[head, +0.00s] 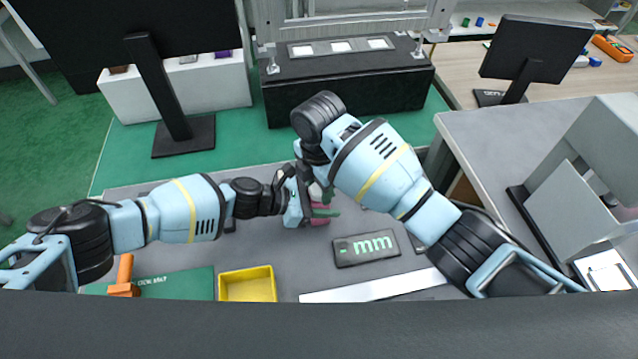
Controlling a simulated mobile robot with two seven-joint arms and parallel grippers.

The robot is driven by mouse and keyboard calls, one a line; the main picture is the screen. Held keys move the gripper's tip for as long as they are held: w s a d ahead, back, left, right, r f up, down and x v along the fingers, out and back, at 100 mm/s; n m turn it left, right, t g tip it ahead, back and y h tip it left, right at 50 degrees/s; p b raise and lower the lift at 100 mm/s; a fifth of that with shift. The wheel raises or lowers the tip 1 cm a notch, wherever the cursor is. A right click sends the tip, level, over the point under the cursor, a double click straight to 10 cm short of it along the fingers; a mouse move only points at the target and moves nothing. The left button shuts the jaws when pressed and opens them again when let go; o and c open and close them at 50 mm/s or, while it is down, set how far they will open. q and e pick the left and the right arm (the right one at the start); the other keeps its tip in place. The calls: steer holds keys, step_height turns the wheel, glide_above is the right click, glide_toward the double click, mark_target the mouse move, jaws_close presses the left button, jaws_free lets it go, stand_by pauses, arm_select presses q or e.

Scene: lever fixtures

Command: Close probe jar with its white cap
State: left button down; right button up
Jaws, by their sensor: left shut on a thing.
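My right arm reaches in from the right and bends down toward the same spot. Its gripper is largely hidden behind its own arm, so its jaws cannot be made out. A small pale patch (315,192) shows just above the pink object; I cannot tell whether it is the white cap.
A yellow tray (248,284), a green mat (180,284) and an orange fixture (124,277) sit at the front left. A grey "mm" display (366,248) and a white strip (375,286) lie front right. A grey panelled box (590,170) stands at right.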

steer(key=shift+c, duration=0.6)
steer(key=m, duration=0.3)
steer(key=shift+m, duration=0.3)
steer(key=m, duration=0.6)
steer(key=o, duration=1.1)
steer(key=shift+r, duration=0.1)
steer(key=shift+r, duration=2.15)
